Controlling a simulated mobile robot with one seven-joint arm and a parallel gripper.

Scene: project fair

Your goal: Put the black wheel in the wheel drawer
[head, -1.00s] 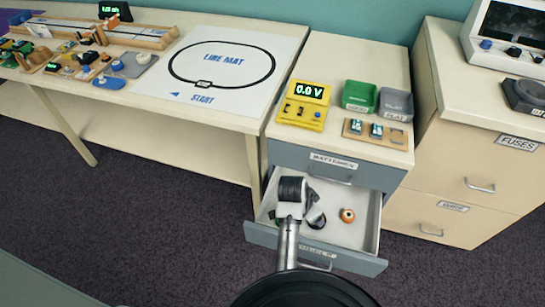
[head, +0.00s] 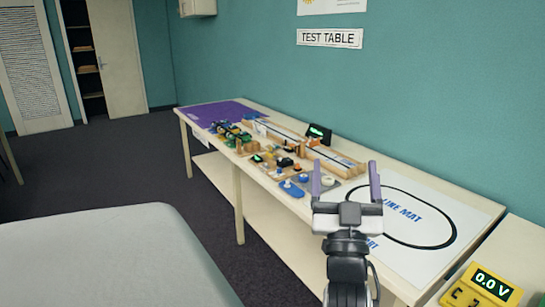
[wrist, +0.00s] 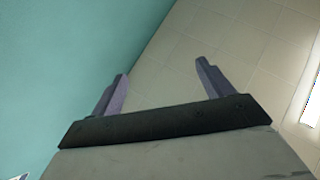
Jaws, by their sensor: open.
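My gripper (head: 345,168) is raised in front of the test table in the head view, fingers pointing up, open with nothing between them. In the wrist view my gripper (wrist: 162,72) also shows two spread, empty fingers, with wall and ceiling behind. Neither the wheel drawer nor a black wheel that I can make out is in the current frames. Small parts on the table are too small to tell apart fully.
The test table (head: 236,165) runs along the teal wall, holding a purple mat (head: 215,111), wooden rails (head: 335,160), several small parts and the line mat (head: 462,207). A yellow meter (head: 480,289) is at lower right. A grey-white surface (head: 100,255) fills the lower left.

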